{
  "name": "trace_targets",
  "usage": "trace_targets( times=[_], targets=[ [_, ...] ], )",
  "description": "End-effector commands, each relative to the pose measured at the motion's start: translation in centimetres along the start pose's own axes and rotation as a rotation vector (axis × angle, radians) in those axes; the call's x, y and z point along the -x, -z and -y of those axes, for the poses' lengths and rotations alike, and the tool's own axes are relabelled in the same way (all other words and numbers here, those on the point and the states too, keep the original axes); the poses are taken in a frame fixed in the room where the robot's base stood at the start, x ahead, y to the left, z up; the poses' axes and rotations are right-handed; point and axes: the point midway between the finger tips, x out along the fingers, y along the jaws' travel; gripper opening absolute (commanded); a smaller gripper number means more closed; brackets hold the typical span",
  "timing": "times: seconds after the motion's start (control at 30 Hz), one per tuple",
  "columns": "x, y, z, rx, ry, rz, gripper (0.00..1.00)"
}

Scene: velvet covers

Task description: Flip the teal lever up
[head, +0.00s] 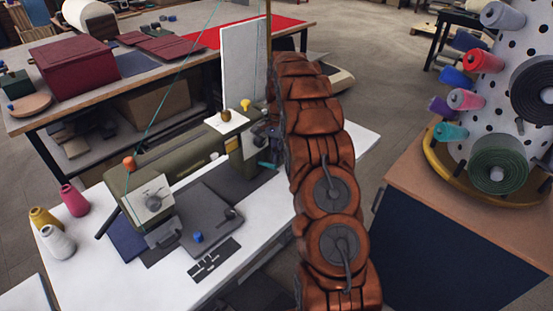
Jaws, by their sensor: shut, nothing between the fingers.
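The teal lever (267,166) is a small bar at the right end of the olive sewing machine (180,155), low beside its head. It slants slightly down to the right, and its right end lies close to my copper arm in the picture. My arm rises from the bottom and covers the area just right of the machine's head. My gripper cannot be made out; it seems hidden behind the arm. Whether anything touches the lever cannot be seen.
The machine stands on a white table (85,255). Yellow, pink and white thread cones (58,242) stand at its left. A white upright panel (243,65) is behind the machine. A spool stand (480,145) on a cabinet is at right.

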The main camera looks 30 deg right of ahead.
Motion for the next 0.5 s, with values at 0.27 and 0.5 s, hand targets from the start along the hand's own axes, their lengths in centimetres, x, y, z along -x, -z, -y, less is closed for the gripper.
trace_targets(
  times=[0.27,0.5],
  targets=[
    [0.24,-0.18,-0.11,0.0,-0.003,0.003,0.0],
    [-0.04,0.38,-0.14,0.0,-0.004,0.003,0.0]
  ],
)
